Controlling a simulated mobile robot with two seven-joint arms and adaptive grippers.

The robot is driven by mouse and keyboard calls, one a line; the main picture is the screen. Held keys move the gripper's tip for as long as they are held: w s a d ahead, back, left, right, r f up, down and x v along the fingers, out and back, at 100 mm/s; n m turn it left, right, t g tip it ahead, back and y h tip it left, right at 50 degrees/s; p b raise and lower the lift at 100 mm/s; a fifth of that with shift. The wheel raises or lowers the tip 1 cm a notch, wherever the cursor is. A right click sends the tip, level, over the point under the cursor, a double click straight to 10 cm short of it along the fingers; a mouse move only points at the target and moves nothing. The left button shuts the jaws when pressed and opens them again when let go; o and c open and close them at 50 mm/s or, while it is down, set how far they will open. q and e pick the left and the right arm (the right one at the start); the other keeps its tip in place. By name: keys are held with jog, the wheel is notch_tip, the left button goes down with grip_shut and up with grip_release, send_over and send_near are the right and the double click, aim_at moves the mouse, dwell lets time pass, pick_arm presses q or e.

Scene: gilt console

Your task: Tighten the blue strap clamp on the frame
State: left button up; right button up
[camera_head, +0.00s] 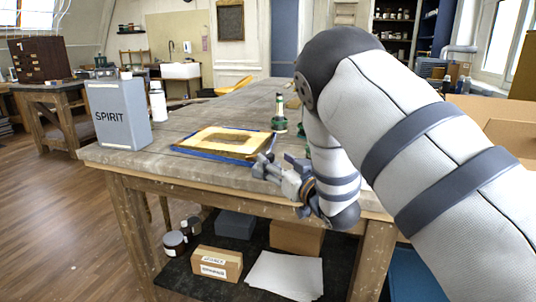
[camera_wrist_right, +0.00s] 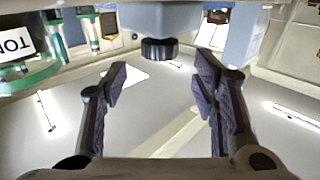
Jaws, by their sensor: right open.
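The gilt frame (camera_head: 222,136) lies flat on the workbench, with the blue strap (camera_head: 208,156) along its edge. My right gripper (camera_head: 258,166) is at the bench's front edge, just right of and nearer than the frame's near corner. In the wrist view my right gripper (camera_wrist_right: 158,88) has its two fingers spread wide with nothing between them. Beyond the fingertips, roughly centred, is a dark ribbed knob (camera_wrist_right: 160,50) on a grey-blue block (camera_wrist_right: 160,17), which looks like the clamp. The gripper partly hides that corner in the head view. My left gripper is out of view.
A grey can marked SPIRIT (camera_head: 118,115) and a white bottle (camera_head: 158,105) stand left of the frame. A cardboard box (camera_head: 216,263) sits on the lower shelf.

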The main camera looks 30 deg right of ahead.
aim_at(269, 157)
jog(key=w, duration=0.6)
jog(key=shift+d, duration=0.25)
jog(key=c, duration=1.2)
jog(key=shift+m+h, duration=0.3)
jog(key=shift+h, duration=0.2)
